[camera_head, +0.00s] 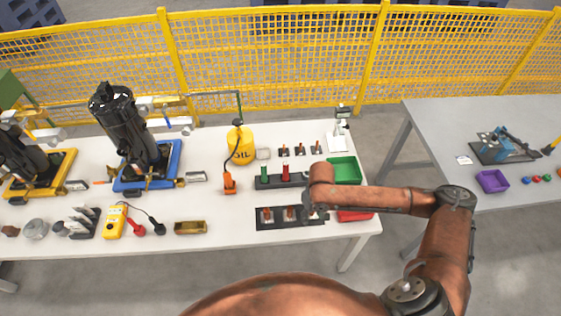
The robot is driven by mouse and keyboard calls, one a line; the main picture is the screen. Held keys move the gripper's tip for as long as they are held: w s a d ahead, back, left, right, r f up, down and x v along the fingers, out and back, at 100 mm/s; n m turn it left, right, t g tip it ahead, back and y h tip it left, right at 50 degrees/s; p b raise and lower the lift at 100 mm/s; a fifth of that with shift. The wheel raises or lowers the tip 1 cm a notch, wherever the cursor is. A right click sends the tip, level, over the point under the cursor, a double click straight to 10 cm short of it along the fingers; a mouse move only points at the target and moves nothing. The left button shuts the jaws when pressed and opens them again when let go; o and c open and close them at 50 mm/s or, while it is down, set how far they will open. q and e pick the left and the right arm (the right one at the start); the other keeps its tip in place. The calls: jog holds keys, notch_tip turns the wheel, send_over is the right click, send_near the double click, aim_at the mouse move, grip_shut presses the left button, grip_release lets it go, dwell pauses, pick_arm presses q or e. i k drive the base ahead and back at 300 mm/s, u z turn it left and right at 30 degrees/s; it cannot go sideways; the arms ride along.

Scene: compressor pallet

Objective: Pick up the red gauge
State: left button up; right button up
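A small upright red piece (285,171), which looks like the red gauge, stands in a black rack (273,183) on the white table. A similar green piece (264,172) stands to its left in the same rack. My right arm reaches in from the right. My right gripper (314,213) is at the right end of the front black tray, to the right of and nearer than the red piece, apart from it. Its fingers are too small and covered to tell open from shut. My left gripper is not in view.
The front black tray (275,225) holds brown pieces. A green bin (345,170) and a red bin (355,215) stand at the table's right end. A yellow oil can (241,146) and an orange tool (229,182) stand left of the rack. A yellow fence (270,60) runs behind.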

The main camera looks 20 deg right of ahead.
aim_at(285, 178)
jog(key=i, duration=0.9)
